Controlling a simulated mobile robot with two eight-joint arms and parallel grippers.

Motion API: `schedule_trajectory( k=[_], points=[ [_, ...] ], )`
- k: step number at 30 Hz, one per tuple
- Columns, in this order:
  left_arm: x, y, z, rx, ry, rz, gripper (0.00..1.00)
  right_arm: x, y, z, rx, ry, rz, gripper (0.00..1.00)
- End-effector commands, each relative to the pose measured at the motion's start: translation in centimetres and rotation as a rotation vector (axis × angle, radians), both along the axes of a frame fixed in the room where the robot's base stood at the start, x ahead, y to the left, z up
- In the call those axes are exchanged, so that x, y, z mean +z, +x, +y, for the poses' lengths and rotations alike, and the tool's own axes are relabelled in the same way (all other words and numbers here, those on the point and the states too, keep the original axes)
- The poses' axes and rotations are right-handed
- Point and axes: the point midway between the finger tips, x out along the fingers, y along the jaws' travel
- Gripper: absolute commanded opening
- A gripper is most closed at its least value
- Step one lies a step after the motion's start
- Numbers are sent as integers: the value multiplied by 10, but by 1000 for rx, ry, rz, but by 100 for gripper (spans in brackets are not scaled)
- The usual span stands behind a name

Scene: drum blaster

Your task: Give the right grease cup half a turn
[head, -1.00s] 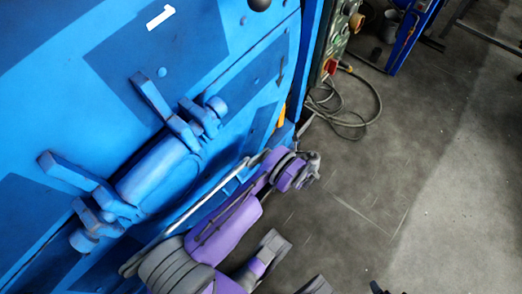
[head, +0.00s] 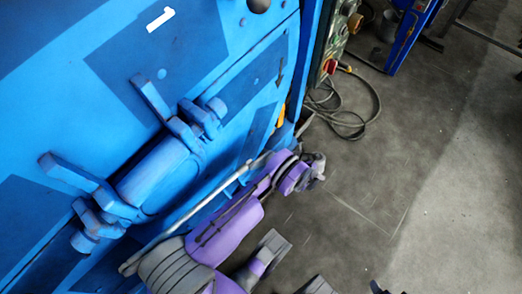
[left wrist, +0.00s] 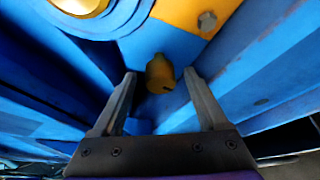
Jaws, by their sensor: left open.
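A small brass-yellow grease cup (left wrist: 160,74) shows in the left wrist view, below a blue and orange housing. My left gripper (left wrist: 160,88) is open, with one finger on each side of the cup. The fingers look apart from it, with a gap on both sides. Whether this is the right cup I cannot tell from these views. In the head view my purple left arm reaches along the blue machine (head: 110,35) to its lower right edge. The fingertips and the cup are not clear there.
A blue latch-like fitting (head: 155,175) juts from the machine's face beside my arm. A control box (head: 340,40) with a red knob stands at the back, its cable (head: 375,105) looped on the floor. The grey floor (head: 400,160) at right is mostly clear.

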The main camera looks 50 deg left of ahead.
Motion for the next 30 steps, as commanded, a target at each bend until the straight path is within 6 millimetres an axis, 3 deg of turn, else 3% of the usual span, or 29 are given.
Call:
schedule_trajectory(
  k=[6,12,26,30],
  points=[
    [8,21,-42,-4,-1,1,76,-2,0,0,0,0,0,76],
    [14,33,-66,-4,-2,-2,76,-3,1,0,0,0,-1,76],
    [16,37,-73,-5,-3,-4,76,-4,1,0,0,0,-1,76],
    [30,44,-72,-7,-13,-52,76,-4,1,0,0,0,-1,76]
  ],
)
